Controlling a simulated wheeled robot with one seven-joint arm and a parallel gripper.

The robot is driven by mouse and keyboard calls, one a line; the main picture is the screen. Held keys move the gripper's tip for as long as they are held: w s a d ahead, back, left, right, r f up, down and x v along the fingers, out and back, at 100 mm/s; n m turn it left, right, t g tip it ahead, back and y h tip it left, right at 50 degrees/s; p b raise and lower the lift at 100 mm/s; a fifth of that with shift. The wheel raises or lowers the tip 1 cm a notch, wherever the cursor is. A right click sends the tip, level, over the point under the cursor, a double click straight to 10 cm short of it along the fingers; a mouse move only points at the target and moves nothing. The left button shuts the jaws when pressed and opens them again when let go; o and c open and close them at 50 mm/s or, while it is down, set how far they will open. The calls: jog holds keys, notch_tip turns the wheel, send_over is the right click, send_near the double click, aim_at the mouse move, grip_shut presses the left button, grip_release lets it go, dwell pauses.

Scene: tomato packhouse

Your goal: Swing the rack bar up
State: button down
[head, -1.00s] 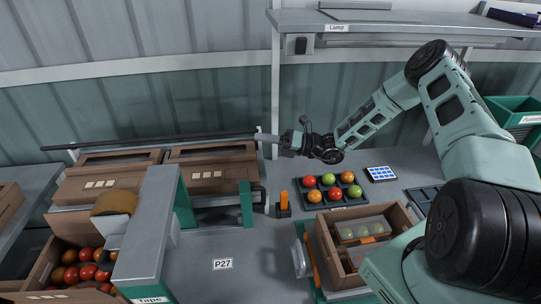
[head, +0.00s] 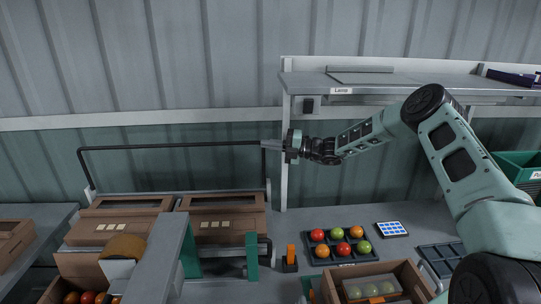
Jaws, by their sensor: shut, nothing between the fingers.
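The rack bar (head: 165,146) is a thin black frame in the head view. It stands raised against the green wall behind the two brown crates, its top rail roughly level and its left leg leaning. My gripper (head: 268,144) is shut at the bar's right end, with its fingers pointing left. The fingertips overlap the bar's upper right corner in the picture. I cannot tell whether they touch it.
Two closed brown crates (head: 228,202) sit below the bar. The grey tape stand (head: 160,256) is in front of them. A dark tray of tomatoes (head: 354,258) is at right, below my arm. A shelf labelled Lamp (head: 410,84) hangs above my arm.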

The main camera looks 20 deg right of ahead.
jog(key=w, duration=0.1)
jog(key=w+d+b, duration=0.1)
jog(key=shift+w+r, duration=0.2)
jog(key=shift+w, duration=0.2)
